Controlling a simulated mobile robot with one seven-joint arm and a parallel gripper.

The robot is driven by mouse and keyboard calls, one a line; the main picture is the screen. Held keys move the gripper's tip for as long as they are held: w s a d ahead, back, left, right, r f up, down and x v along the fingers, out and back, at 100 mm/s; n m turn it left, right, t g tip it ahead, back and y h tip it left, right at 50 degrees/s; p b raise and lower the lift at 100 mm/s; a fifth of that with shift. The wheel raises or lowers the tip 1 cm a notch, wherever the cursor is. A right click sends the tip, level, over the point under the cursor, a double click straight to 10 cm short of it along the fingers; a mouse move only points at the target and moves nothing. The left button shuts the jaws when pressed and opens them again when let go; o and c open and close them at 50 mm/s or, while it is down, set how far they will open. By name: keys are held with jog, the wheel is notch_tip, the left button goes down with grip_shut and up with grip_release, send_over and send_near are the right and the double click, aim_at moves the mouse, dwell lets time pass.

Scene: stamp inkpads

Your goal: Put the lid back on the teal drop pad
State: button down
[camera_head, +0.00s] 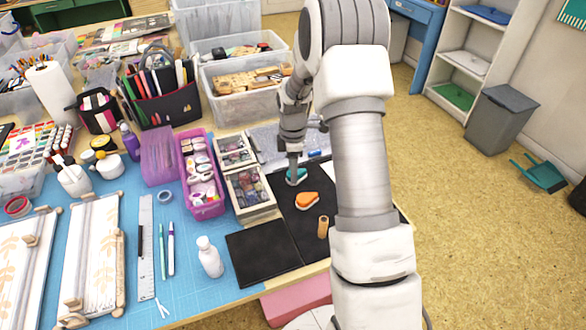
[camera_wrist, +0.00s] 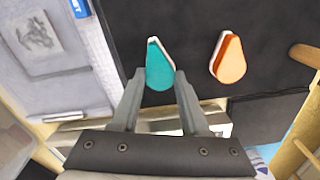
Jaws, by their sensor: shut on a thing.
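The teal drop-shaped lid (camera_wrist: 158,66) is between the fingertips of my gripper (camera_wrist: 161,76) in the wrist view, with its rounded end towards the wrist. A white edge, seemingly the pad's base, shows along its upper side. I cannot tell whether the lid is fully seated on it or slightly above. In the head view the teal piece (camera_head: 299,174) is low over or on the black mat, and my gripper (camera_head: 292,181) points down at it. The finger contact is partly hidden there.
An orange drop pad (camera_wrist: 231,59) with a white edge lies beside it on the black mat (camera_head: 262,253). A wooden cylinder (camera_head: 323,227) stands in front. Wooden boxes of stamps (camera_head: 248,190) are to the left. The mat's front part is clear.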

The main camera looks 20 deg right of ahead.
jog(key=shift+f, duration=0.15)
dwell(0.7)
grip_release()
dwell(0.3)
jog(key=shift+r+p, duration=2.55)
jog(key=shift+r, duration=1)
grip_shut()
